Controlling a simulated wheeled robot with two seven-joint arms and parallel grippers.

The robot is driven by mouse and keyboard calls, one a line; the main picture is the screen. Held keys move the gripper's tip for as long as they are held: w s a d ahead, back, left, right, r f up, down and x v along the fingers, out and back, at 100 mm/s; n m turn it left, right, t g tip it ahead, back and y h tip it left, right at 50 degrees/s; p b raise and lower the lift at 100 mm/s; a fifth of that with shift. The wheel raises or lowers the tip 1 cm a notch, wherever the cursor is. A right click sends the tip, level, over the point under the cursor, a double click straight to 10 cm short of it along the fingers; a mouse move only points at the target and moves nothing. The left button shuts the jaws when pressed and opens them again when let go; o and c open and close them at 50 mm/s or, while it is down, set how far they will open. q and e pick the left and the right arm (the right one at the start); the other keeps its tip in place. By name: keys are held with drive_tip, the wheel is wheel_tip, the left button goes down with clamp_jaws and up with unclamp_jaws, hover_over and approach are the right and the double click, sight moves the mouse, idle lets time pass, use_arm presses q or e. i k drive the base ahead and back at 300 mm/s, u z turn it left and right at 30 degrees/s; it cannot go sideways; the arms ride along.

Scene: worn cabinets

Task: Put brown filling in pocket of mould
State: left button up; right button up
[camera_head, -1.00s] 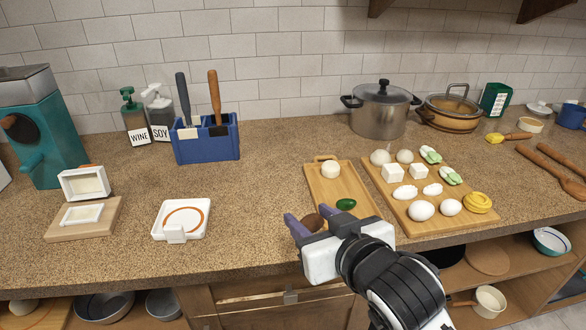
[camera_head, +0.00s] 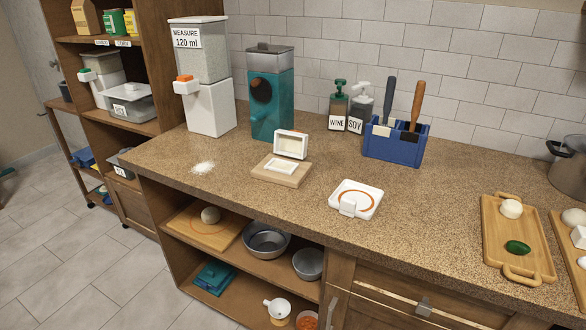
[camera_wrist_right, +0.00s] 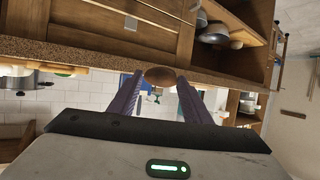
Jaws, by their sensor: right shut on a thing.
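The brown filling (camera_wrist_right: 160,74) is a round brown piece between the fingertips of my right gripper (camera_wrist_right: 160,80) in the right wrist view. The right gripper is shut on it, and neither shows in the head view. The mould (camera_head: 290,182) is a wooden block on the counter, left of centre in the head view, with a white pocket (camera_head: 280,165) in its top. Its white-framed lid (camera_head: 291,145) stands open at the back. The pocket looks pale, and no brown piece shows in it. My left gripper is in neither view.
A white press-like tray with a brown ring (camera_head: 357,200) sits right of the mould. A teal machine (camera_head: 271,95) and a white dispenser (camera_head: 208,105) stand behind and left. A wooden board (camera_head: 495,235) with food is at right.

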sight(283, 167)
drive_tip(key=u, duration=2.1)
drive_tip(key=i, duration=2.95)
drive_tip(key=z, duration=3.7)
drive_tip(key=i, duration=0.55)
drive_tip(key=u, duration=0.05)
